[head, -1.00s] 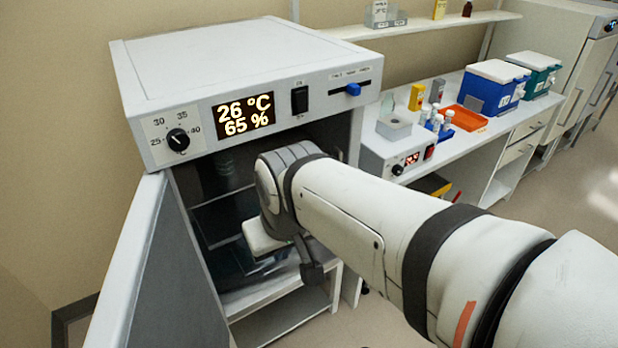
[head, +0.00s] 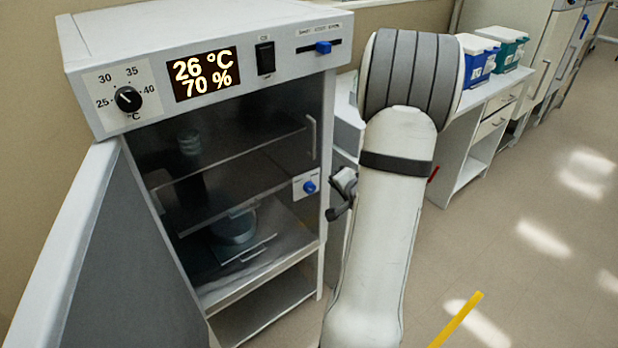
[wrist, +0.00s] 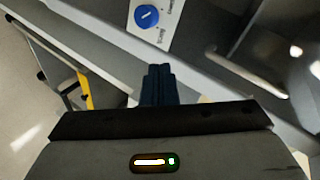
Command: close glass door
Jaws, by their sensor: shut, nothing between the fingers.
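The incubator's glass door (head: 240,140) is a dark see-through pane across the chamber opening, with a pale bar handle (head: 313,137) near its right edge. I cannot tell whether it sits fully flush with the frame. The handle also shows in the wrist view (wrist: 245,72). A blue knob (head: 309,187) is on a white plate at the frame's right side; it shows at the top of the wrist view (wrist: 147,15). My gripper (wrist: 159,72) has its dark fingers together and empty, in front of the frame near the knob plate. In the head view it (head: 342,190) is partly hidden by my arm.
The solid outer door (head: 120,260) stands wide open on the left. The control panel (head: 205,75) reads 26 °C, 70 %. A bench with blue and green boxes (head: 478,60) is behind right. The floor at right is clear, with a yellow stripe (head: 456,320).

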